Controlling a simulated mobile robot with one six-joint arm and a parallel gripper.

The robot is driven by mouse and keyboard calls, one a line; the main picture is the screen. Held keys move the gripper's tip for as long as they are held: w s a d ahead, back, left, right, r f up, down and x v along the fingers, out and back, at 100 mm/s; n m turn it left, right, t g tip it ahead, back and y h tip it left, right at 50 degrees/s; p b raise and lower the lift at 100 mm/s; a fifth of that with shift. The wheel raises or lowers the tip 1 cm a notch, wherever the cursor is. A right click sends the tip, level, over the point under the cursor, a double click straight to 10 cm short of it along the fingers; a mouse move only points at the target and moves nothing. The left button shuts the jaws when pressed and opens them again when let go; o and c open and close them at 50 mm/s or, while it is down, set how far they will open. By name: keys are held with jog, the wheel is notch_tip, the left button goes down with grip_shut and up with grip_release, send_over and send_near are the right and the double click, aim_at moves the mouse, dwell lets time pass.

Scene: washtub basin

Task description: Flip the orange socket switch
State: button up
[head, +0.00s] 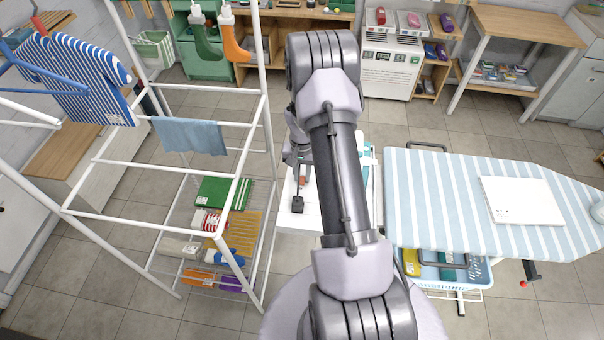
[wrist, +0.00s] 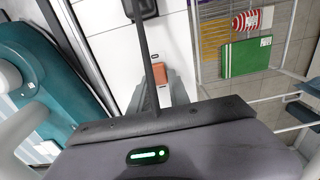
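The orange switch (wrist: 160,73) shows in the wrist view as a small orange-brown block on a white surface, just beyond my gripper's fingers. It also shows small in the head view (head: 304,181), below my gripper. A dark cord runs from a black plug-like piece (wrist: 146,7) across the wrist view and partly covers the switch's left side. My gripper (wrist: 164,88) points at the switch, its two grey fingers apart with nothing visibly held. In the head view my gripper (head: 297,158) is above the white surface, partly hidden by my arm. I cannot tell whether it touches the switch.
A teal appliance (wrist: 35,75) stands close on the left in the wrist view. A white drying rack (head: 165,220) with folded cloths and boxes stands left in the head view. A striped ironing board (head: 430,190) with a white panel (head: 522,202) is at right.

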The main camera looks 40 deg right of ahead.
grip_shut()
jog(key=f+h+b, duration=0.1)
jog(key=b, duration=0.2)
jog(key=shift+a+t, duration=0.1)
jog(key=shift+t, duration=0.3)
jog(key=b, duration=0.3)
jog(key=shift+s+f+h, duration=0.1)
jog(key=shift+h, duration=0.2)
jog(key=t+b, duration=0.1)
jog(key=b, duration=0.4)
jog(key=shift+s+a+h, duration=0.1)
jog(key=shift+a+h, duration=0.1)
jog(key=shift+h, duration=0.1)
jog(key=r+b, duration=0.1)
jog(key=b, duration=0.2)
jog(key=shift+s+a+t+h, duration=0.1)
jog(key=shift+t+h, duration=0.2)
jog(key=shift+r, duration=0.15)
